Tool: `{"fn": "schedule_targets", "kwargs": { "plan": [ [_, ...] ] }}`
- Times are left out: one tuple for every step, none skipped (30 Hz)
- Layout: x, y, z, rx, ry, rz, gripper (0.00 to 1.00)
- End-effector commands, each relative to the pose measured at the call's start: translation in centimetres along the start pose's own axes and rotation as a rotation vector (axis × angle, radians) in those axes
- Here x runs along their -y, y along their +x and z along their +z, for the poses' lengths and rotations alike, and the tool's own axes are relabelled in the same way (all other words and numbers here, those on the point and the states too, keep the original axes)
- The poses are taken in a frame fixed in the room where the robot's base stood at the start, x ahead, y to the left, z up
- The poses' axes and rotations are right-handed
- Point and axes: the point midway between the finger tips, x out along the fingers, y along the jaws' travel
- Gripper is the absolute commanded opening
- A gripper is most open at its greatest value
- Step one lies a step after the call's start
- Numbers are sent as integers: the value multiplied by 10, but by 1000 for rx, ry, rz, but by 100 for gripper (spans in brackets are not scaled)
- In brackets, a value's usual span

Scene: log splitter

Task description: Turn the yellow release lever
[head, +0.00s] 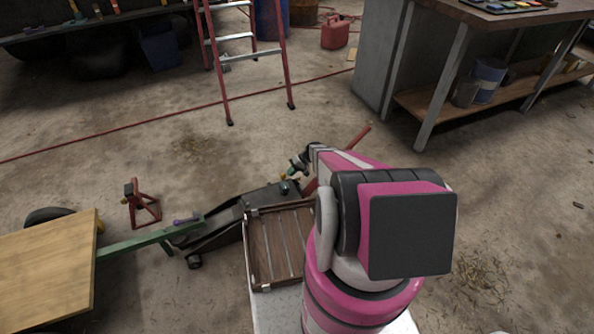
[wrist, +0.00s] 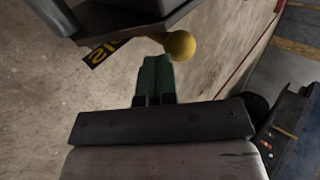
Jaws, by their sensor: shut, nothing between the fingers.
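In the wrist view a round yellow knob (wrist: 181,45) stands just beyond my gripper (wrist: 155,68). Its stem runs left beneath a dark metal part (wrist: 120,12). The green fingertips are closed together with nothing between them. They point at the knob's lower left side and look very near it; I cannot tell whether they touch. In the head view my gripper (head: 296,168) is low, over the black wheeled machine (head: 258,195), beside a small yellow spot (head: 284,178) that looks like the knob. My arm hides part of the machine.
A red bar (head: 357,138) sticks up behind my arm. A slatted wooden tray (head: 272,245) is in front of the machine. A red stand (head: 140,205) and a wooden board (head: 45,265) are at left. A workbench (head: 445,75) stands at back right.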

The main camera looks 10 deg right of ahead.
Motion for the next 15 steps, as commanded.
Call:
{"fn": "schedule_targets", "kwargs": {
  "plan": [
    [2, 2, 0, 0, 0, 0, 0],
    [2, 3, 0, 0, 0, 0, 0],
    [3, 3, 0, 0, 1, 0, 0],
    [3, 4, 0, 0, 1, 0, 0],
    [3, 4, 0, 0, 1, 0, 0],
    [3, 4, 0, 0, 1, 0, 0],
    [3, 4, 0, -1, 1, 0, 0],
    [3, 4, 0, -1, 1, 0, 0],
    [3, 4, 0, -1, 1, 0, 0],
    [3, 4, 0, -1, 1, 0, 0],
    [3, 4, 0, 0, 1, 0, 0],
    [3, 4, 0, 0, 1, 0, 0],
    [4, 4, 0, 0, 0, 0, 0],
    [4, 5, 0, 0, 0, 0, 0],
    [7, 6, 0, 0, 0, 0, 0]
  ]
}}
